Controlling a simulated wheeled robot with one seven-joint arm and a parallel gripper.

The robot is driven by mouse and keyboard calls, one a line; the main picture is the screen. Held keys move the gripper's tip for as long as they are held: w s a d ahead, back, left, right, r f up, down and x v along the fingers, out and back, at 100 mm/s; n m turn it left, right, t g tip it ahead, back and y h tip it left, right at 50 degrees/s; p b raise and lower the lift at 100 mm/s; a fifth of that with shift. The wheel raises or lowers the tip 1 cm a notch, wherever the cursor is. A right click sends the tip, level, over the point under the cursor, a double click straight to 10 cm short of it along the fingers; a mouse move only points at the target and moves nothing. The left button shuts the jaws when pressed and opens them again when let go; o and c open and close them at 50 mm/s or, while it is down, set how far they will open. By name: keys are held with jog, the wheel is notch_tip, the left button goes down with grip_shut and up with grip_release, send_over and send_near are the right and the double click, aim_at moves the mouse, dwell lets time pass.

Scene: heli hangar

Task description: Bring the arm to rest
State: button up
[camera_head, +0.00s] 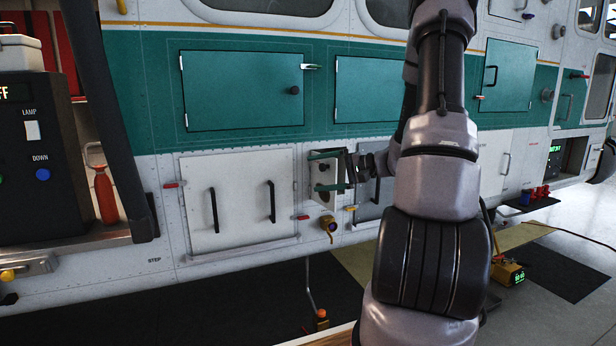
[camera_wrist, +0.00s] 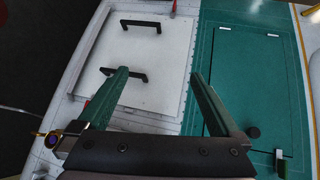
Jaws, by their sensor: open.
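My gripper (camera_head: 314,172) is open and empty at the helicopter's side, with its two greenish fingers apart and pointing left in the head view. It is held in front of a small pale panel (camera_head: 325,201), partly hiding it. In the wrist view my gripper (camera_wrist: 157,76) shows nothing between its fingers. Beyond them lie a white hatch with two black handles (camera_wrist: 160,60) and a green hatch (camera_wrist: 243,80). My arm reaches out from the front right of the head view and covers part of the hull.
The white hatch (camera_head: 240,233) and green hatch (camera_head: 240,92) are shut on the hull. An open bay at left holds a red bottle (camera_head: 106,195) and a black control box (camera_head: 36,130). A yellow device (camera_head: 507,273) stands on the floor at right. Open floor (camera_head: 595,235) lies further right.

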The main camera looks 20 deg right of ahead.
jog(key=s+a+r+n+g+h, duration=0.4)
jog(key=s+a+r+g, duration=0.25)
jog(key=s+a, duration=0.45)
jog(key=s+d+r+t+h, duration=0.1)
jog(key=s+r+t+h, duration=0.3)
jog(key=s+r, duration=0.5)
jog(key=s+h, duration=0.2)
jog(key=s, duration=0.1)
jog(key=shift+d+r, duration=0.3)
jog(key=shift+s, duration=0.1)
